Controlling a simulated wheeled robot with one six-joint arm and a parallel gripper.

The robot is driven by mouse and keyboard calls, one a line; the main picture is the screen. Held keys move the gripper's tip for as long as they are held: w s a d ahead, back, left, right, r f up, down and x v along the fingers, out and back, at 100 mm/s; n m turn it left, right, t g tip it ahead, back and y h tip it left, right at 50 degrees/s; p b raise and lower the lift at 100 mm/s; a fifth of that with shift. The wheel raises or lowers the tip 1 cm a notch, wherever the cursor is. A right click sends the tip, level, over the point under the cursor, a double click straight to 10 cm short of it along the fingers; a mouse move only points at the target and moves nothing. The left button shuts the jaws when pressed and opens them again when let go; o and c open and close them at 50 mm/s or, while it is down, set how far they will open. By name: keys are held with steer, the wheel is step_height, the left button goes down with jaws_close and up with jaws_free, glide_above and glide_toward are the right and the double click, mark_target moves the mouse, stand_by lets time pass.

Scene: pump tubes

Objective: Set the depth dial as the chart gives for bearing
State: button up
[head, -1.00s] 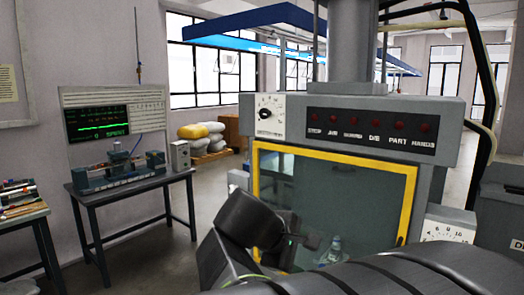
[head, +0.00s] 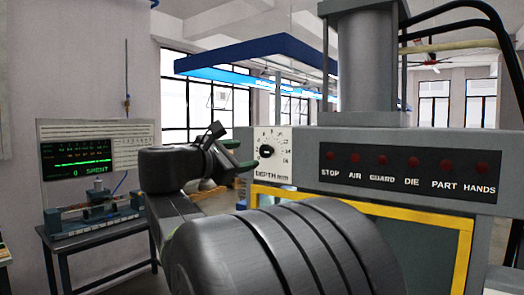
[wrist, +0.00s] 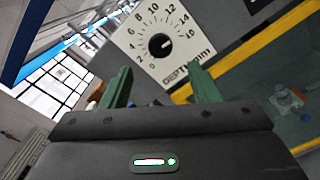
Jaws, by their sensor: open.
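The depth dial (head: 267,151) is a black round knob on a white plate marked DEPTH mm, at the left end of the grey machine header. In the wrist view the dial (wrist: 161,45) shows with numbers from 0 to 16 around it; the exact pointer setting is too small to read surely. My gripper (head: 236,158) is left of the plate in the head view. In the wrist view my gripper (wrist: 158,80) has its green fingers apart and empty, with the dial beyond and between their tips, apart from them. I cannot identify a chart line for bearing.
A panel of red lamps (head: 408,172) is right of the dial. A yellow-framed guard window (head: 462,226) lies below. At the left, a screen (head: 76,158) and a bench (head: 100,234) with a fixture stand by the wall. The lettering there is mostly unreadable.

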mark_target(264, 151)
steer(key=p+x, duration=0.1)
steer(key=x, duration=0.7)
steer(key=shift+w+d+p, duration=0.25)
steer(key=shift+p, duration=0.1)
steer(key=c, duration=0.9)
steer(key=shift+r, duration=0.1)
steer(key=shift+c, duration=0.2)
